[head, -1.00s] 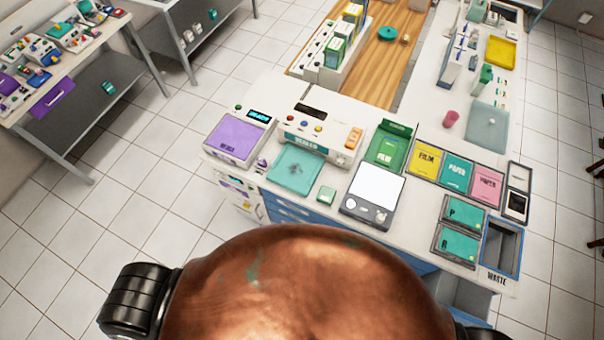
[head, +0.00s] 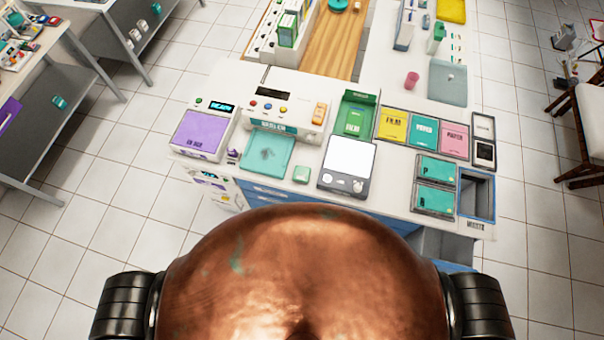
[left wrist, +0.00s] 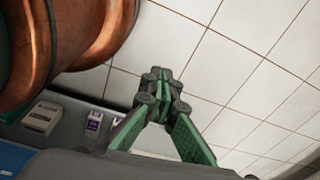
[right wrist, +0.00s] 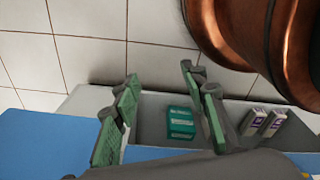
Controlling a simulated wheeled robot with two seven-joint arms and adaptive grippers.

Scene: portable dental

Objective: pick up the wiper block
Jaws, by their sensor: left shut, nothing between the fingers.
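No label reading wiper block can be made out. A small green block (head: 301,174) sits at the front edge of the white bench, between a teal mat (head: 266,153) and a scale with a white plate (head: 348,158); I cannot tell if it is the wiper block. My left gripper (left wrist: 157,80) is shut and empty over the tiled floor in the left wrist view. My right gripper (right wrist: 160,78) is open, its fingers apart with nothing gripped. A teal box (right wrist: 181,122) lies on a grey surface beyond the fingers. Neither gripper shows in the head view.
The white bench (head: 400,196) also holds a purple-topped device (head: 201,131), a green film box (head: 355,115), coloured trays and a waste bin opening (head: 478,195). A chair (head: 590,115) stands at the right.

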